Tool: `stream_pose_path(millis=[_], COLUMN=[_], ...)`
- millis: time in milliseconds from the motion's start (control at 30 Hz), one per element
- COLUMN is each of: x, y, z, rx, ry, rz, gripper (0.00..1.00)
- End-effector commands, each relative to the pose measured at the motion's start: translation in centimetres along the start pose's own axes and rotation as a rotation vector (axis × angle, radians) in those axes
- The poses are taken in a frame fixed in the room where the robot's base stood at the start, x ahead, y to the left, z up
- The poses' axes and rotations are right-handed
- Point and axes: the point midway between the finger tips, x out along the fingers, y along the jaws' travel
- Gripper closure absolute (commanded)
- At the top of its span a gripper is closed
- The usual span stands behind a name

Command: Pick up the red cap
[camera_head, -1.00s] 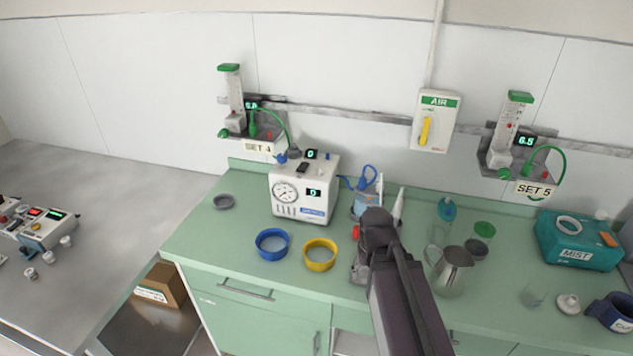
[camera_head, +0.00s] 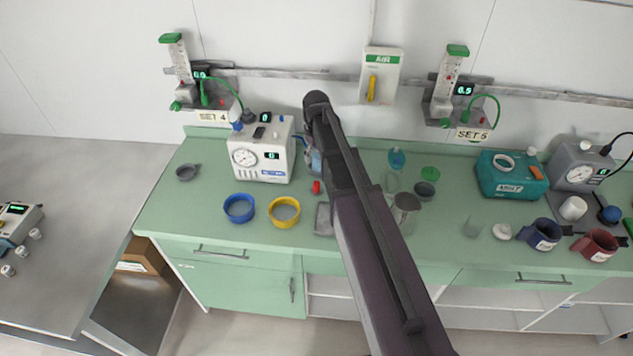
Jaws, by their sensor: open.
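A small red cap (camera_head: 316,187) stands on the green counter (camera_head: 215,185), to the right of the white gauge box and just left of my arm. It looks upright and nothing touches it that I can see. My arm crosses the middle of the view from the lower right, and its far end is above the back of the counter. My gripper cannot be made out; the arm hides whatever is behind it.
A white gauge box (camera_head: 262,150), a blue ring (camera_head: 239,222) and a yellow ring (camera_head: 270,222) are left of the cap. A grey dish (camera_head: 323,228) lies in front of it. A metal jug (camera_head: 407,202) and a teal MIST box (camera_head: 500,185) stand to the right.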

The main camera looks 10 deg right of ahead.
Motion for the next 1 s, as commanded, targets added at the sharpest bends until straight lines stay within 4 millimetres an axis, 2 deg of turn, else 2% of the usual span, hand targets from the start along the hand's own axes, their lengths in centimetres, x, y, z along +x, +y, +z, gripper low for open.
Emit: stream_pose_path(millis=[467,1000], x=[0.5,4.4], y=[0.0,0.0], z=[0.0,0.1], rx=[0.0,0.0], ry=[0.0,0.0], rz=[0.0,0.0], gripper=[0.21,0.21])
